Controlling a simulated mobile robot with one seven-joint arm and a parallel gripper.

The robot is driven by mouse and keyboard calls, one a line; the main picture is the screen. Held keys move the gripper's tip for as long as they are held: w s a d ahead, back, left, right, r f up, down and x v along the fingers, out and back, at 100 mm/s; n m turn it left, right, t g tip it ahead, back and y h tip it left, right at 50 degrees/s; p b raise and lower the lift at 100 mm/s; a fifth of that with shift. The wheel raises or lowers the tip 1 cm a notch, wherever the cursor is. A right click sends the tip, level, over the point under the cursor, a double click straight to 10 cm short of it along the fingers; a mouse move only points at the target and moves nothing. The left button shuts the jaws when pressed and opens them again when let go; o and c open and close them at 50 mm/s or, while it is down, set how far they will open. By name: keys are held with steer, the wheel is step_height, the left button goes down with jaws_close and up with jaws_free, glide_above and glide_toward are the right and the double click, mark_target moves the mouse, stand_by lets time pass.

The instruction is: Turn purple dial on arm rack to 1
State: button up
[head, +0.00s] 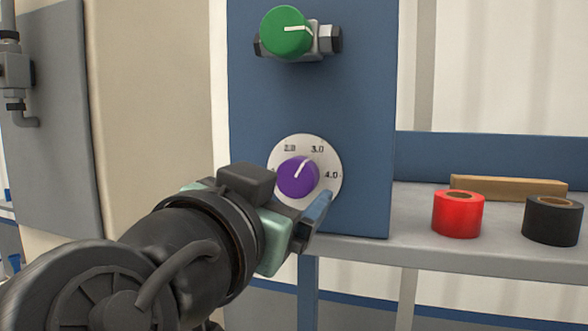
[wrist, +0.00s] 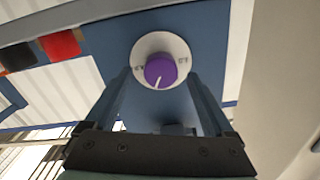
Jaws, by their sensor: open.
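The purple dial (head: 298,177) sits on a white round scale plate (head: 329,163) on a blue upright panel (head: 315,105). Marks 2.0, 3.0 and 4.0 show on the plate; the lower left part is hidden by my arm. The dial's white line points up and slightly right, between 2.0 and 3.0. My gripper (head: 312,222) is just in front of and below the dial. In the wrist view the purple dial (wrist: 160,70) lies beyond the fingertips, between their lines. My gripper (wrist: 163,78) is open and empty, apart from the dial.
A green knob (head: 287,31) is mounted higher on the same panel. A grey shelf (head: 400,226) at right holds a red tape roll (head: 457,215), a black tape roll (head: 552,221) and a wooden block (head: 508,188). A grey cabinet panel (head: 52,130) stands at left.

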mark_target(293, 184)
steer(key=shift+p+x, duration=0.4)
steer(key=shift+x, duration=1.15)
steer(key=shift+a, duration=0.1)
steer(key=shift+c, duration=0.3)
steer(key=c, duration=1.3)
